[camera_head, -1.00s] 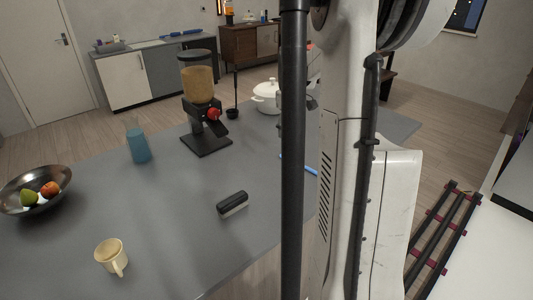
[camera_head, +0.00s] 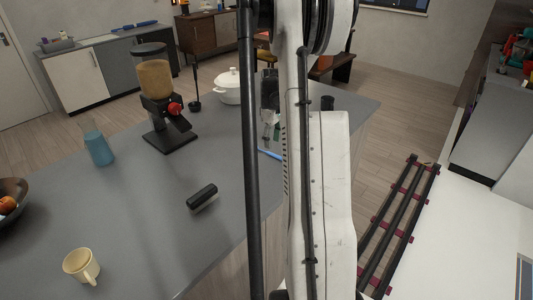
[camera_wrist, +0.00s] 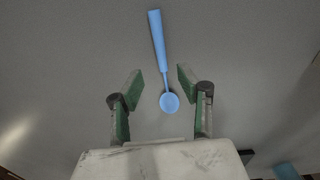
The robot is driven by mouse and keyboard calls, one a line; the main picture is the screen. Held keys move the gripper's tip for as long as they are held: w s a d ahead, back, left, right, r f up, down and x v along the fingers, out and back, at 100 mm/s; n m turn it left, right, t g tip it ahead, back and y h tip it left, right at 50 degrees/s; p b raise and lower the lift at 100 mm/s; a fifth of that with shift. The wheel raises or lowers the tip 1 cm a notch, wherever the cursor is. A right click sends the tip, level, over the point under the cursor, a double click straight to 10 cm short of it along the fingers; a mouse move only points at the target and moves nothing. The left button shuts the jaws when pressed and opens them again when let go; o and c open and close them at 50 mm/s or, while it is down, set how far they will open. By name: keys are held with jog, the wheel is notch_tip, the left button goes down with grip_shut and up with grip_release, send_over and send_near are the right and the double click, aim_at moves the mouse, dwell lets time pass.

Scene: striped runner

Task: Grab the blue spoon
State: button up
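The blue spoon (camera_wrist: 157,40) lies on the grey table in the wrist view, its handle pointing up the picture and its round bowl lower down. My gripper (camera_wrist: 160,80) is open and empty, with one green-padded finger on each side of the spoon's lower part. I see no contact with the spoon. In the head view the spoon (camera_head: 269,154) shows as a short blue strip, partly hidden by my arm. My gripper (camera_head: 270,138) hangs fingers down just above it; its exact height is hard to tell.
The table around the spoon is clear.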

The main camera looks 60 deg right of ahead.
aim_at(271, 152)
jog(key=shift+w+a+f+p, duration=0.15)
jog(key=shift+f+p, duration=0.3)
jog(key=shift+f, duration=2.3)
grip_shut()
